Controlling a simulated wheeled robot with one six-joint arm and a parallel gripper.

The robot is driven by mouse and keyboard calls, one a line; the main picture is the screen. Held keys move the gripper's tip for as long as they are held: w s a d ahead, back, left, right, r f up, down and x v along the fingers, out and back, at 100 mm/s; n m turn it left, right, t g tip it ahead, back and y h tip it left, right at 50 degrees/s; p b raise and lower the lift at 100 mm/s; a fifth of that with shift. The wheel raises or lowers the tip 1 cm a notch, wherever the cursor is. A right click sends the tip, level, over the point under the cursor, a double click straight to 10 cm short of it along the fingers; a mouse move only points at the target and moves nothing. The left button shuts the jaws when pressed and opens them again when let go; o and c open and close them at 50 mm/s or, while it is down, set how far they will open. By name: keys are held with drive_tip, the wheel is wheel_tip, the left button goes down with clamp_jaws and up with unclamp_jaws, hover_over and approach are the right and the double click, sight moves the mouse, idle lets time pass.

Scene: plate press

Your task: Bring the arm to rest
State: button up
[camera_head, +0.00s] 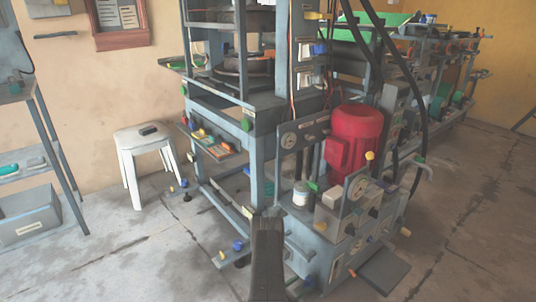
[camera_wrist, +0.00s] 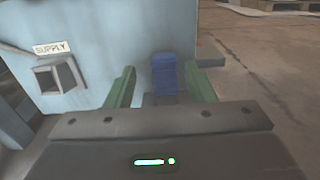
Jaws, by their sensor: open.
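My gripper (camera_wrist: 159,70) shows in the wrist view with its two green fingers apart. A blue block-like part (camera_wrist: 164,74) stands between and beyond the fingers, against a light blue panel (camera_wrist: 105,45). Gaps show on both sides of the blue part, and I cannot tell how far it is from the fingertips. In the head view a dark upright link, which looks like part of my arm, stands at the lower middle. My gripper cannot be made out there.
The press frame (camera_head: 245,120) with a red motor (camera_head: 354,135) fills the middle. A white stool (camera_head: 145,140) stands at left, near a shelf (camera_head: 25,165). A SUPPLY label (camera_wrist: 51,48) sits above a grey box-like part (camera_wrist: 56,75). Open floor (camera_head: 480,230) lies right.

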sight(308, 280)
drive_tip(key=p+v, duration=0.2)
drive_tip(key=v, duration=0.8)
drive_tip(key=b+x, duration=0.4)
drive_tip(key=x, duration=1)
drive_tip(key=shift+s+d, duration=0.1)
drive_tip(key=shift+d, duration=0.15)
drive_tip(key=shift+a, duration=0.15)
drive_tip(key=shift+b, duration=0.35)
wheel_tip(308, 280, up, 8)
drive_tip(key=p, duration=0.5)
drive_tip(key=p+v, duration=0.1)
drive_tip(key=v, duration=0.9)
drive_tip(key=shift+s+f+p, duration=0.2)
drive_tip(key=shift+f+p, duration=0.1)
drive_tip(key=shift+f, duration=0.2)
